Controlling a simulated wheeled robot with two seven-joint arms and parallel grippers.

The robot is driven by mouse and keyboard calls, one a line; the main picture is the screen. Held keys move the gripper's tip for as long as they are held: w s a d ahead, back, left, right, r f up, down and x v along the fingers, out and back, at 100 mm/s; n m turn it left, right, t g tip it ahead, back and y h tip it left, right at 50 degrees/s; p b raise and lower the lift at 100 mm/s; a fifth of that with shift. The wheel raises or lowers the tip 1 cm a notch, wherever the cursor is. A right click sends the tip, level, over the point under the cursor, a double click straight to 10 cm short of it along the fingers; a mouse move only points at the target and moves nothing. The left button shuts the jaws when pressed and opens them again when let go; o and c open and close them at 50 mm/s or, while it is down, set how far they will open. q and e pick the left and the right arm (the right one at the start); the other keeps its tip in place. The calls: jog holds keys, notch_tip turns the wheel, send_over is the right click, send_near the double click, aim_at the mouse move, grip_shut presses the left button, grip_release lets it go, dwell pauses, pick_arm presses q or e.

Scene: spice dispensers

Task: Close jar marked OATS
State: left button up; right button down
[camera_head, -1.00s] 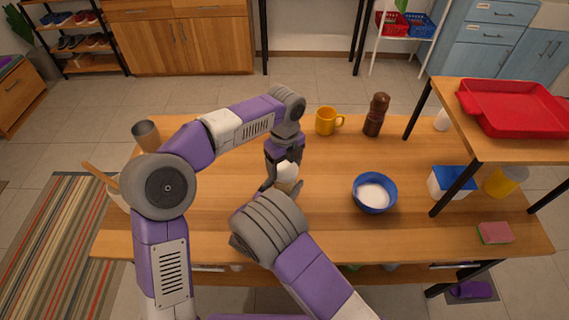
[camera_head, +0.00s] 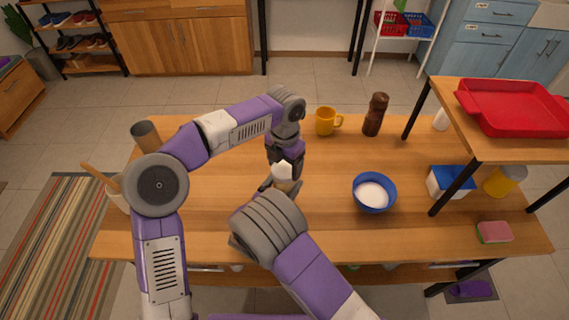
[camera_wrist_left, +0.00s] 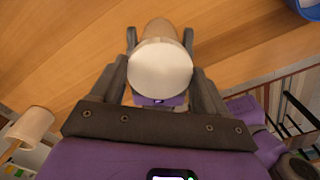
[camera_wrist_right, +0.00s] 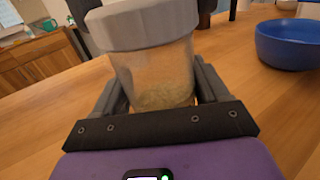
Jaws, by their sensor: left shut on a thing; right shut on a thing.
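The jar (camera_wrist_right: 155,75) is clear, with pale grainy contents; no OATS marking shows in these views. Its whitish lid (camera_wrist_right: 145,25) sits at the jar's mouth, and I cannot tell whether it is fully seated. The lid also shows in the left wrist view (camera_wrist_left: 160,68) and the head view (camera_head: 282,170). My left gripper (camera_head: 284,164) comes down from above and is shut on the lid. My right gripper (camera_wrist_right: 153,97) is shut around the jar body from the front. In the head view my right wrist hides most of the jar.
A blue bowl with white contents (camera_head: 374,208) stands to the right. A yellow mug (camera_head: 326,121) and a brown pepper mill (camera_head: 376,115) stand behind. A raised shelf (camera_head: 470,148) with a red tray (camera_head: 512,108) is at right. The table's left half is mostly clear.

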pick_arm(q)
jog(key=o, duration=1)
jog(key=shift+r, duration=2.3)
jog(key=shift+c, duration=0.2)
